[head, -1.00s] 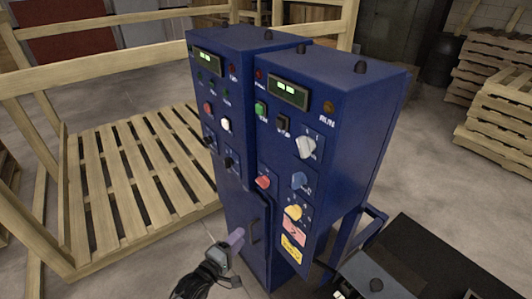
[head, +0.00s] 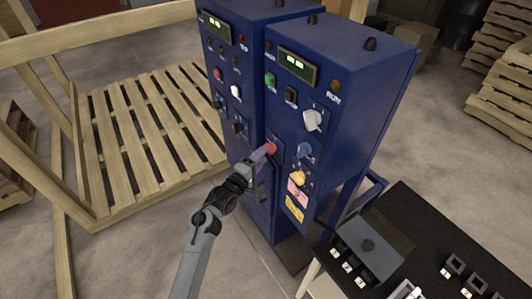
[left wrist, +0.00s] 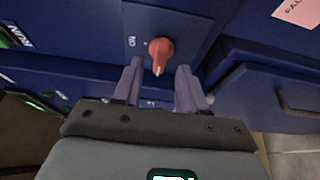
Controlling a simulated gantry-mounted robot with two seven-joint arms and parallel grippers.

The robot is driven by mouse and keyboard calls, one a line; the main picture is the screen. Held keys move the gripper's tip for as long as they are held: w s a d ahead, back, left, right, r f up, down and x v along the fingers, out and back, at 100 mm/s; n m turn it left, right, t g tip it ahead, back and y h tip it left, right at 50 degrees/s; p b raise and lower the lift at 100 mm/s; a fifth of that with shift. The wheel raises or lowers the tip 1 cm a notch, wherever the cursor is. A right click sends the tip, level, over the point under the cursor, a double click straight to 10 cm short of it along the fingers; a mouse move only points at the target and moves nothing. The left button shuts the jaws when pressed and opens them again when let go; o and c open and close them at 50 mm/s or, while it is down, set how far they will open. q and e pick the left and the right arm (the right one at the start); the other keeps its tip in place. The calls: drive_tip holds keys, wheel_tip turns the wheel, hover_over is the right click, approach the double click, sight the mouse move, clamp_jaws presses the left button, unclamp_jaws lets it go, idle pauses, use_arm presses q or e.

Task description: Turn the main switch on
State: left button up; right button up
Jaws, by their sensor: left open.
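The main switch appears to be the red rotary knob (head: 270,148) on the front of the blue control cabinet (head: 335,85). In the left wrist view the red knob (left wrist: 161,50) sits on a blue plate with an "ON" marking to its left. Its pointed end is toward my gripper. My left gripper (head: 262,153) is at the knob in the head view. In the left wrist view its two purple fingers (left wrist: 160,85) are open, one on each side just short of the knob, with gaps to it. My right gripper is not in view.
A white knob (head: 313,119), blue knob (head: 304,150) and yellow knob (head: 299,178) are close on the right of the panel. A black table (head: 420,240) with small parts stands at the lower right. A wooden pallet frame (head: 140,140) is at left.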

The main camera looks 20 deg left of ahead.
sight(270, 148)
use_arm(q)
drive_tip(key=shift+x, duration=1.7)
drive_tip(key=c, duration=0.7)
